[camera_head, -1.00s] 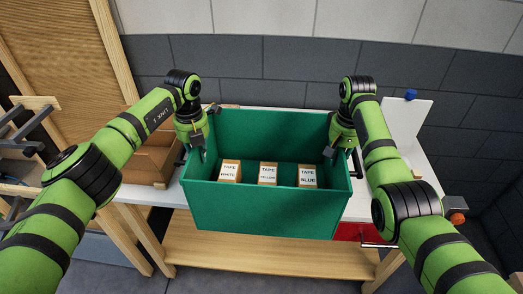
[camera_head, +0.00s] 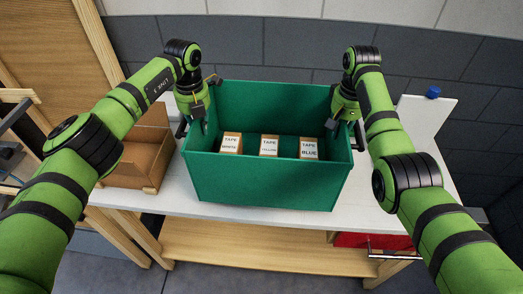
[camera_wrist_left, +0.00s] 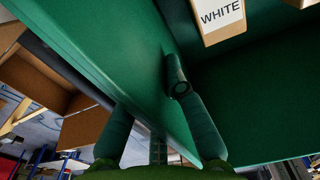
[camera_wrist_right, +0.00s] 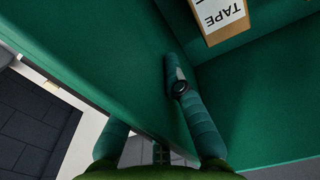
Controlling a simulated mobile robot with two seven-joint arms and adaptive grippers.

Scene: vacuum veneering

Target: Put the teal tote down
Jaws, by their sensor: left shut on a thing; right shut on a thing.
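The teal tote (camera_head: 262,178) is upright and level over the white bench top (camera_head: 160,202). I cannot tell whether its base touches the bench. Inside stand three tape boxes: white (camera_head: 231,143), yellow (camera_head: 269,146) and blue (camera_head: 309,148). My left gripper (camera_head: 204,122) is shut on the left wall; the wall runs between its fingers in the left wrist view (camera_wrist_left: 150,95). My right gripper (camera_head: 340,120) is shut on the right wall, also seen between the fingers in the right wrist view (camera_wrist_right: 150,95). The tote's underside is hidden.
An open cardboard box (camera_head: 139,160) stands on the bench just left of the tote. A white upright panel (camera_head: 426,125) with a blue item (camera_head: 433,92) on top stands at the right. A wooden shelf (camera_head: 270,246) and a red drawer (camera_head: 362,240) are below the bench top.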

